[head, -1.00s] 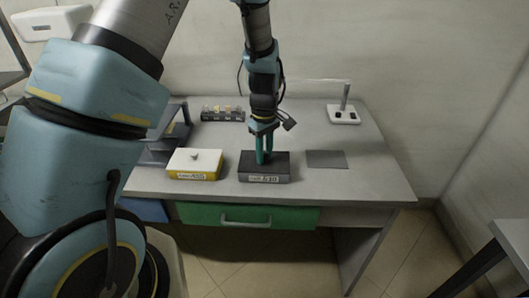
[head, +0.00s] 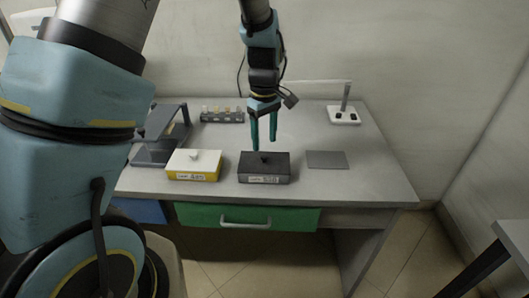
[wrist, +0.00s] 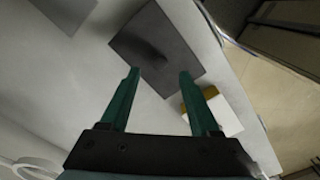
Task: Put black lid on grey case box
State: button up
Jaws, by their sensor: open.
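The black lid (head: 251,161) with its small dark knob lies on top of the grey case box (head: 264,180), which has a white label on its front. The lid looks flat and lined up with the box edges; any small gap is too fine to tell. My gripper (head: 264,146) is open and empty, pointing down just above the knob. In the wrist view the dark lid (wrist: 181,58) lies beyond the open fingers (wrist: 159,72), with its knob blurred in shadow.
A yellow box with a white lid (head: 193,161) stands to the left. A bare grey mat (head: 327,159) lies to the right. A dark grey stand (head: 160,150), a rack of small items (head: 222,116) and a white base with a post (head: 343,117) are farther back.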

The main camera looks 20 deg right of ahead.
aim_at(264, 156)
notch_tip(264, 156, up, 5)
jog(key=shift+r+b, duration=0.1)
jog(key=shift+b, duration=0.25)
jog(key=shift+a, duration=0.1)
jog(key=s+a+m, duration=0.2)
jog(key=a, duration=1.3)
jog(key=s+a+r+m+t, duration=0.1)
jog(key=s+a+m, duration=0.1)
jog(key=a, duration=1.3)
jog(key=shift+r+m+t, duration=0.3)
jog(key=shift+m, duration=0.3)
jog(key=shift+c, duration=0.4)
